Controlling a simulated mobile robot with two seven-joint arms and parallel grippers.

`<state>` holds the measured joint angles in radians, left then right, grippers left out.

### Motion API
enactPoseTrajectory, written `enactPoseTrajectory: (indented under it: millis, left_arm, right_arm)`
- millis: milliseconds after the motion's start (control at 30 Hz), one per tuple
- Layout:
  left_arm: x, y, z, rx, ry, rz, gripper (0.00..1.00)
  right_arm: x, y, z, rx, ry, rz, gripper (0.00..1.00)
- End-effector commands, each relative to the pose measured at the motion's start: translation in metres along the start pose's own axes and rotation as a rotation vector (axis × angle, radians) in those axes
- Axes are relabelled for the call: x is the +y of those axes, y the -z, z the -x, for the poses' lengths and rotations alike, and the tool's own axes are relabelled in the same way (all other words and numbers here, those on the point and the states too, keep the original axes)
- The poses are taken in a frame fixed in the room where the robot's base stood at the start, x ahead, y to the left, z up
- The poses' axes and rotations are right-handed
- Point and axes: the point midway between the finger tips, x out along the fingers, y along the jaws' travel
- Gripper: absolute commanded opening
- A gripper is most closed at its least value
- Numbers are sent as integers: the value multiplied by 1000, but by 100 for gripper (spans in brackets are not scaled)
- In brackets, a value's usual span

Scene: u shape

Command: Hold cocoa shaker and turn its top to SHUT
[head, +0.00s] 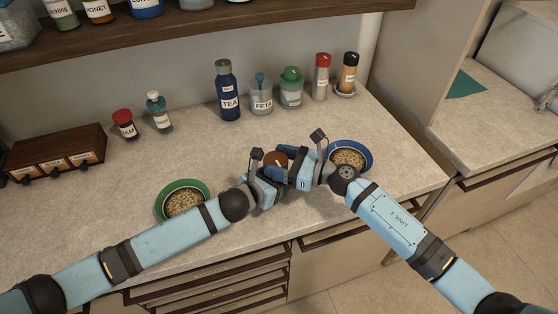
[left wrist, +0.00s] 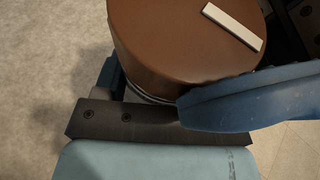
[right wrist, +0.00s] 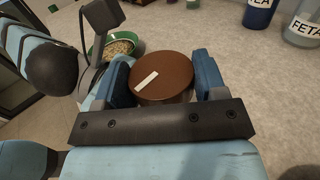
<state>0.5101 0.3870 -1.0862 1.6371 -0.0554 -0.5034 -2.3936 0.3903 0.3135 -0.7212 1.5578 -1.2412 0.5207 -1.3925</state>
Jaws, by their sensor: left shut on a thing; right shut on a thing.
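The cocoa shaker's brown round top (head: 275,158) shows in the head view between my two grippers, over the front part of the counter. In the left wrist view the top (left wrist: 165,45) carries a white bar mark near its right edge; a pale band shows just below the top. My left gripper (head: 266,186) is shut on the shaker below its top. My right gripper (head: 296,172) is shut around the top, with a blue finger on each side in the right wrist view (right wrist: 163,80). The shaker's body is mostly hidden, and I see no SHUT lettering.
A green bowl (head: 183,187) and a blue bowl (head: 367,168) of grain stand on either side of my grippers. Along the back are a TEA bottle (head: 227,90), a FETA jar (head: 261,97) and several other containers. A wooden drawer box (head: 55,155) stands at left. The middle counter is clear.

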Motion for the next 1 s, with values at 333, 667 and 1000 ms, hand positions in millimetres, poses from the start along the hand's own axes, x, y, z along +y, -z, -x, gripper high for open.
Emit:
enactPoseTrajectory:
  millis: [333, 667, 1000]
  left_arm:
    - [-1, 0, 0, -2, 2, 1, 27]
    - [-1, -1, 0, -2, 3, 1, 27]
    - [-1, -1, 0, -2, 3, 1, 27]
  right_arm:
    - [-4, 0, -1, -1, -316, 0, 41]
    - [-5, 1, -2, -1, -564, 0, 41]
    - [-5, 1, -2, -1, -691, 0, 41]
